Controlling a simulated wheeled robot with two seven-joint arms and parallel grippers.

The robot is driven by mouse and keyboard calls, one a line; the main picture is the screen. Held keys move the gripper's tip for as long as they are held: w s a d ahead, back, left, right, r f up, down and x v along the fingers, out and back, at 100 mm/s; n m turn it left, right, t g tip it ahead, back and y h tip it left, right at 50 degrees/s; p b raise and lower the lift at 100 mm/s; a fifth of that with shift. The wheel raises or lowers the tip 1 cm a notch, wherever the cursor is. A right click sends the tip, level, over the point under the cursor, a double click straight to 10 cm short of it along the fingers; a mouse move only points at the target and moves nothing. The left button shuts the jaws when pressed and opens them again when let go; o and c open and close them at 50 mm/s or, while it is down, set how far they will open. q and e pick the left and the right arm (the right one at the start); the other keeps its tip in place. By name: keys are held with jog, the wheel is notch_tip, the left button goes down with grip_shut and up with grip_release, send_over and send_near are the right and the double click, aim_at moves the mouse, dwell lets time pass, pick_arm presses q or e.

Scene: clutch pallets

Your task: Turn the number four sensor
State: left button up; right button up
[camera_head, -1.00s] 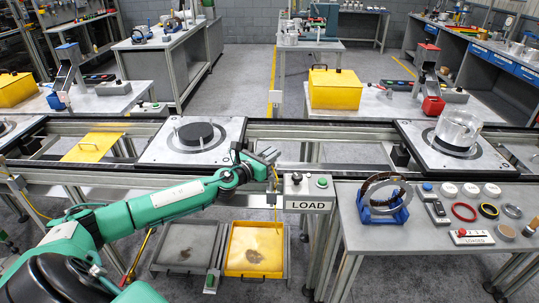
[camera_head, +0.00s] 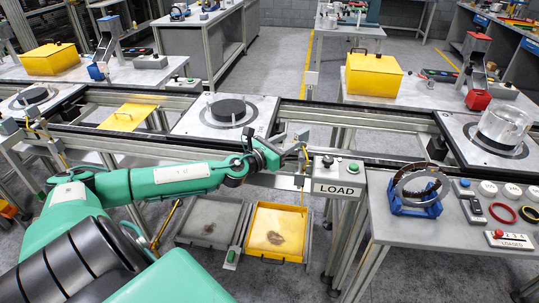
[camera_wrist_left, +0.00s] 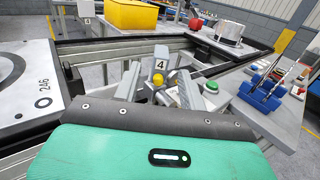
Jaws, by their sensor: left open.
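The number four sensor shows in the left wrist view as a small grey piece with a white "4" label (camera_wrist_left: 160,64) and a yellow round part (camera_wrist_left: 158,82) below it. It stands at the near rail of the conveyor. My left gripper (camera_wrist_left: 158,92) is open, with one finger on each side of the sensor in that picture. I cannot tell whether either finger touches it. In the head view my left gripper (camera_head: 287,148) is over the near rail, left of the LOAD box (camera_head: 340,188). The sensor is mostly hidden there. My right gripper is not in view.
The LOAD box has a black knob and a green button, close right of the gripper. A pallet with a black disc (camera_head: 182,122) lies left on the conveyor. A side table (camera_head: 400,240) holds a blue stand with a ring (camera_head: 415,208). Floor trays (camera_head: 250,258) lie below.

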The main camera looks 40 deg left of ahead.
pick_arm(q)
jog(key=s+b, duration=0.1)
jog(key=s, duration=0.5)
jog(key=shift+s+a+b, duration=0.35)
jog(key=shift+s, duration=0.05)
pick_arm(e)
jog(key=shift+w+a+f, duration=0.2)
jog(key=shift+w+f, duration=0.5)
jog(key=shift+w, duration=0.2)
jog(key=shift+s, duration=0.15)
